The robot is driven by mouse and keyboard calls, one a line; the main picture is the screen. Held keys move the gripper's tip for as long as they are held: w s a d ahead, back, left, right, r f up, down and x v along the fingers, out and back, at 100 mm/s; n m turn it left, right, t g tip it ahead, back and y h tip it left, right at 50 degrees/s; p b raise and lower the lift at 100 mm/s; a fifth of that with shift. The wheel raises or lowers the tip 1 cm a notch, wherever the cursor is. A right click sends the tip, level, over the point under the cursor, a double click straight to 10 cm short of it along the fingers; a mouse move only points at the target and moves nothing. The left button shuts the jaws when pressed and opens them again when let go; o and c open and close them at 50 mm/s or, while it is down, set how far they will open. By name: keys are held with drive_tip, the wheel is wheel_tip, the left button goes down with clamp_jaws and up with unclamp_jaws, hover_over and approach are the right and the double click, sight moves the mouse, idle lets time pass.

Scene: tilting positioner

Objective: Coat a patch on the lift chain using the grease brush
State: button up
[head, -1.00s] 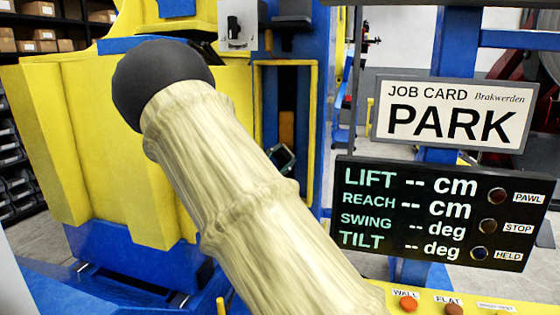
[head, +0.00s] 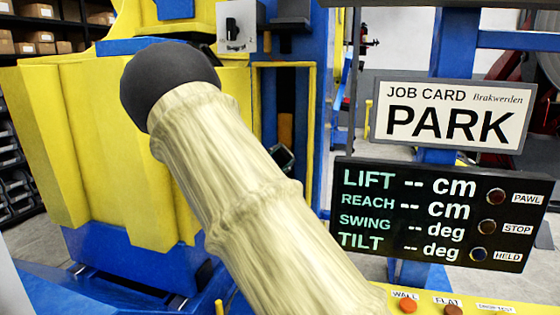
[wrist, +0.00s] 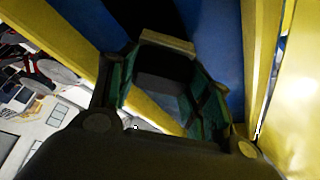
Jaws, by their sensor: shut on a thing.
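My gripper (wrist: 168,84) shows in the wrist view, its green-lined fingers shut around a dark object with a tan end piece (wrist: 168,42). I take this to be the grease brush; its bristles cannot be made out. It points into a dark gap between blue walls. In the head view my sleeved arm hides most of the gripper; only a small dark part shows by the tall slot (head: 295,100) in the blue column. The lift chain cannot be made out in the dark slot, nor whether the brush touches it. A brown-orange strip (head: 286,128) shows inside the slot.
A yellow housing (head: 100,140) stands left of the slot, and a yellow rim edges it. On the right are a job card reading PARK (head: 455,115) and a display (head: 432,213) with dashes for all values. A yellow button panel (head: 430,300) sits below.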

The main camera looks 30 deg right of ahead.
sight(281, 151)
wheel_tip(281, 151, up, 4)
drive_tip(key=shift+f, duration=0.2)
idle(0.3)
drive_tip(key=shift+f, duration=0.1)
drive_tip(key=shift+f+b, duration=1.35)
drive_tip(key=shift+f, duration=0.5)
drive_tip(key=shift+s+a+b, duration=0.35)
drive_tip(key=shift+s+a, duration=1.55)
drive_tip(key=shift+a, duration=0.3)
drive_tip(key=shift+s+a, duration=0.1)
